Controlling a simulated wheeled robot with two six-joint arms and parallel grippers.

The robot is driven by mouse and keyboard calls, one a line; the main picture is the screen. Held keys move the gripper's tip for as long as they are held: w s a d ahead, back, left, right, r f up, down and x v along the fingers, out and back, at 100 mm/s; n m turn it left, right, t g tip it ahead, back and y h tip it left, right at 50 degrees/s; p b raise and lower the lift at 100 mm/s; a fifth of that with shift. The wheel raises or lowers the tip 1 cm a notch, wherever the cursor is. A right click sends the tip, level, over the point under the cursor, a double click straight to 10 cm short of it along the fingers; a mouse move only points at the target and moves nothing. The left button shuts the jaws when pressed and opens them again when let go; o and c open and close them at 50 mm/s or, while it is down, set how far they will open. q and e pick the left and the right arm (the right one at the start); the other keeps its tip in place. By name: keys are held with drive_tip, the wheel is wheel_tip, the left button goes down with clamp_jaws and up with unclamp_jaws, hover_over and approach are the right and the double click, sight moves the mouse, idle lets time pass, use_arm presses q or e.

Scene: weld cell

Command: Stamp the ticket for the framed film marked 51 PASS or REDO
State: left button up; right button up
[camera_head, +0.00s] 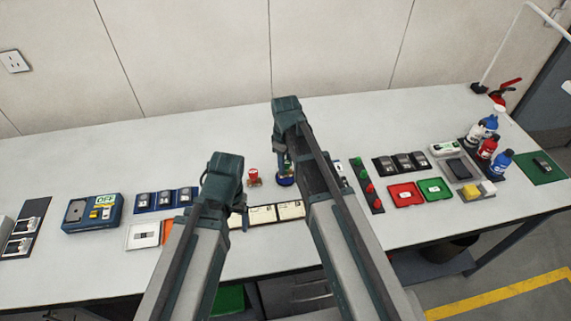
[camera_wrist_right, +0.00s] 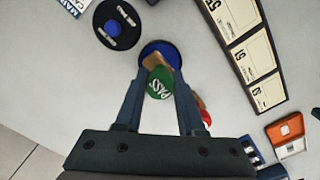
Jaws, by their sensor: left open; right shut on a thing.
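My right gripper (camera_wrist_right: 160,88) is shut on a stamp with a round green top (camera_wrist_right: 159,83) lettered PASS. The stamp is over a round blue pad (camera_wrist_right: 172,49); I cannot tell whether it touches it. The pad also shows beneath the right gripper (camera_head: 283,170) in the head view (camera_head: 286,182). A red-topped stamp (camera_head: 253,176) stands just left of the pad. My left gripper (camera_head: 240,214) is open by the strip's left end.
Framed films lie in a blue row (camera_head: 165,198) at left and a black row (camera_head: 401,163) at right. A blue box with a lit display (camera_head: 92,210) and a white tray (camera_head: 132,238) are at left. Red (camera_head: 391,193) and green (camera_head: 447,192) trays and several bottles (camera_head: 487,149) are at right.

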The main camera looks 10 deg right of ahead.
use_arm(q)
drive_tip(key=shift+f+b, duration=0.55)
drive_tip(key=shift+b, duration=0.05)
use_arm(e)
drive_tip(key=shift+f, duration=0.5)
idle(1.3)
use_arm(q)
drive_tip(key=shift+r, duration=0.1)
use_arm(e)
drive_tip(key=shift+r, duration=0.1)
wheel_tip(320, 180, up, 7)
drive_tip(key=p, duration=0.7)
use_arm(q)
wheel_tip(320, 180, up, 7)
